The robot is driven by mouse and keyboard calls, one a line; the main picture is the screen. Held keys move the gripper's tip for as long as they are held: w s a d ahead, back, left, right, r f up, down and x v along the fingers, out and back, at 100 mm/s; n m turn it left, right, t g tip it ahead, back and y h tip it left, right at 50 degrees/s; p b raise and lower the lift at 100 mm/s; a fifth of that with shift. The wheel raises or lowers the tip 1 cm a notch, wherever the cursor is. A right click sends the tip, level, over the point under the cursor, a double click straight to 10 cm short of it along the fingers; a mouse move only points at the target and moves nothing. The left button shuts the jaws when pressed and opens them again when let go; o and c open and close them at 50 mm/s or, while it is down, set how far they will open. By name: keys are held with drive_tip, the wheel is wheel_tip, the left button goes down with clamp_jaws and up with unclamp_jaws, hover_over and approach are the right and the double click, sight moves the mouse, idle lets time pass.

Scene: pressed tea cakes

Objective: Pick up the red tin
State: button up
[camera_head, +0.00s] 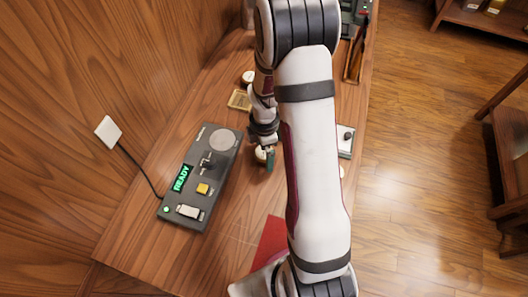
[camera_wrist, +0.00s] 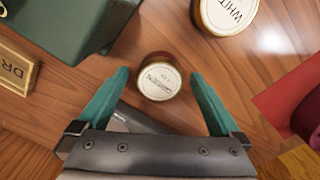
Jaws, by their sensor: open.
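A small round tin (camera_wrist: 158,80) with a cream lid and a dark red-brown side stands upright between the fingertips in the wrist view. Its label is too small to read. My gripper (camera_wrist: 160,82) is open, with one teal finger on each side of it and a gap at both sides. In the head view my gripper (camera_head: 266,157) is low over the wooden counter, and a pale lid shows partly beside it. My arm hides much of the counter there.
A larger tin (camera_wrist: 226,14) lettered "WHIT" stands beyond. A green block (camera_wrist: 75,25) and a "DR" sign (camera_wrist: 14,78) are at left. A red mat (camera_wrist: 282,97) lies right, under a dark red object. A grey device (camera_head: 190,205) with a READY display sits on the counter (camera_head: 150,255).

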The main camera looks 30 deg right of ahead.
drive_tip(key=shift+f, duration=0.4)
drive_tip(key=c, duration=1.4)
drive_tip(key=shift+r, duration=0.1)
